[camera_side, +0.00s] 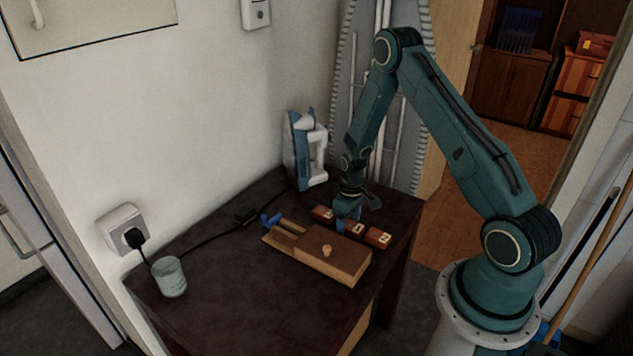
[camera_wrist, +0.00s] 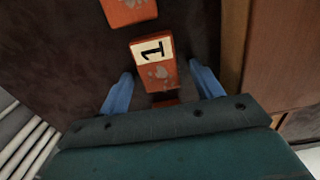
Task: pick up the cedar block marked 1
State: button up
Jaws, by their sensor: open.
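The cedar block marked 1 (camera_wrist: 161,75) is reddish brown with a white label and a black 1. In the wrist view it lies between the two blue fingers of my gripper (camera_wrist: 160,88), which is open, with a gap on each side. In the side view my gripper (camera_side: 349,217) points down over the row of blocks, and the middle block (camera_side: 354,230) is beneath it, partly covered by a finger. The number there is too small to read surely. How far the fingertips are above the table is hard to tell.
Another cedar block (camera_wrist: 128,10) lies ahead in the wrist view. Blocks flank the middle one at left (camera_side: 321,214) and right (camera_side: 379,238). A wooden box (camera_side: 335,262) with a knob stands in front. An iron (camera_side: 306,150) stands behind; a cup (camera_side: 170,277) is front left on the dark table.

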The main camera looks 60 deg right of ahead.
aim_at(348, 224)
dwell(0.4)
jog(key=c, duration=1.1)
jog(key=shift+o, duration=0.2)
jog(key=shift+r, duration=0.15)
notch_tip(348, 224, up, 20)
dwell(0.5)
